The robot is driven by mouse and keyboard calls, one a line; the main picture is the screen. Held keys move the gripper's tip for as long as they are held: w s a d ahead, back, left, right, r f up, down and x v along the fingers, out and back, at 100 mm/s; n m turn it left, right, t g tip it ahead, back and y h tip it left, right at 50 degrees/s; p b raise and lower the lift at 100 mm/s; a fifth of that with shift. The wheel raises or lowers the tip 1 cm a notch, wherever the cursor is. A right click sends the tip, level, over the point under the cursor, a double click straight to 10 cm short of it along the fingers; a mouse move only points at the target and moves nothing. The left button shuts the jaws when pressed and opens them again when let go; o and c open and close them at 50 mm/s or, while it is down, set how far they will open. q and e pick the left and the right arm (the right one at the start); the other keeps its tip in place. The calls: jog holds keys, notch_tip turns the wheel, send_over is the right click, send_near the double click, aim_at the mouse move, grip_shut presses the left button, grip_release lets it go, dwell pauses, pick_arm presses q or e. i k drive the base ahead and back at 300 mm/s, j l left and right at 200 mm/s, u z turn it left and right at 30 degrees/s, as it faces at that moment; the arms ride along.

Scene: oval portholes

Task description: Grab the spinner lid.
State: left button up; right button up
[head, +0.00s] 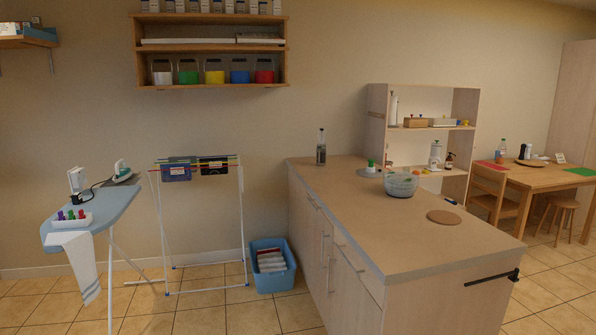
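The spinner lid (370,171) appears to be the grey disc with a green knob on top, lying on the counter near its back edge. A clear bowl (401,184), probably the spinner bowl, stands just in front and to the right of it, with some colourful contents. The bowl stands close to the lid's right side. Neither of my grippers shows in the head view.
The wooden-topped counter (365,205) also holds a bottle (321,148) at the back left, a round brown board (444,217) and a small dark object (450,201). A black bar (492,278) sticks out from its end panel. Floor is free before the drying rack (205,220).

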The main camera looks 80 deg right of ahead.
aim_at(368, 173)
jog(key=z, duration=3.25)
jog(key=i+j+u, duration=0.25)
jog(key=i, duration=0.2)
jog(key=i+j+u, duration=0.1)
jog(key=i+u, duration=0.2)
jog(key=i, duration=0.15)
jog(key=i+j+u, duration=0.1)
jog(key=i+u, duration=0.15)
jog(key=i, duration=2)
